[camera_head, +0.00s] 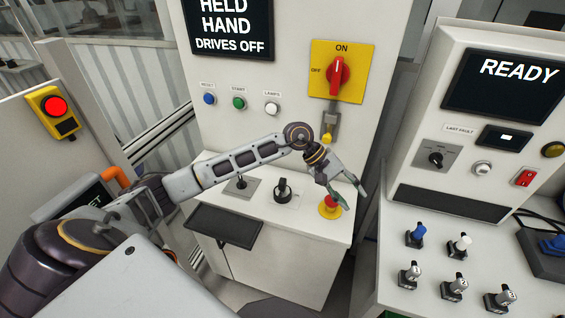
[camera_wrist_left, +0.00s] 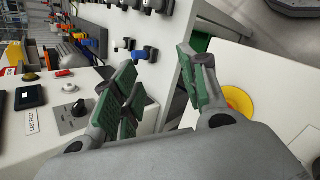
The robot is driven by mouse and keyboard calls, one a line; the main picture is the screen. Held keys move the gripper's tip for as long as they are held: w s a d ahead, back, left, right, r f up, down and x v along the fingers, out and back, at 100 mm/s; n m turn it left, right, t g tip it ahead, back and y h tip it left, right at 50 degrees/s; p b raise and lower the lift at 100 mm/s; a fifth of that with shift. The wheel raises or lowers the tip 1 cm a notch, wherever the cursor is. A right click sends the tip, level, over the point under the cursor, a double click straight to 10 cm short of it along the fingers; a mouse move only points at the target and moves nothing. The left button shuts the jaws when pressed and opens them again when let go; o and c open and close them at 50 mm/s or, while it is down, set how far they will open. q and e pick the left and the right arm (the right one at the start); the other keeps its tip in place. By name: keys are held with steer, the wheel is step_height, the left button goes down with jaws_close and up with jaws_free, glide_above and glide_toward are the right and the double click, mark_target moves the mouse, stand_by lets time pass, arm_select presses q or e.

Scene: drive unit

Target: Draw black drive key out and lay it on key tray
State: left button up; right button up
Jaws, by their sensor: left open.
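A black key-like handle (camera_head: 283,190), which looks like the drive key, stands upright on the white ledge of the middle cabinet. A shallow dark tray (camera_head: 225,226), which may be the key tray, juts from the ledge's front edge and looks empty. My left gripper (camera_head: 350,196) is open and empty, to the right of the black handle and apart from it, near a red push button on a yellow base. In the left wrist view its fingers (camera_wrist_left: 158,72) are spread, with green pads. The black handle does not show there. My right gripper is not in view.
The red button on its yellow base (camera_head: 330,207) is close to my left fingers. A small black lever (camera_head: 241,182) stands left of the handle, under my forearm. A red rotary switch (camera_head: 339,76) is on the panel above. The right console (camera_head: 395,265) carries several plugs.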

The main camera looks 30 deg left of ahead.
arm_select(q)
steer(key=w+a+f+m+y, duration=0.1)
steer(key=a+y, duration=0.2)
steer(key=a, duration=0.3)
steer(key=a+f+m+y, duration=0.1)
steer(key=a+m+y, duration=0.1)
steer(key=a, duration=0.3)
steer(key=r+g+y, duration=0.1)
steer(key=r+y, duration=0.1)
steer(key=y, duration=0.3)
glide_above(282, 180)
steer(key=shift+m, duration=0.4)
steer(key=shift+f, duration=0.15)
step_height(282, 180, down, 6)
steer(key=b, duration=0.3)
steer(key=shift+f, duration=0.25)
steer(key=shift+f+b, duration=1.65)
steer(key=shift+f, duration=0.05)
jaws_close()
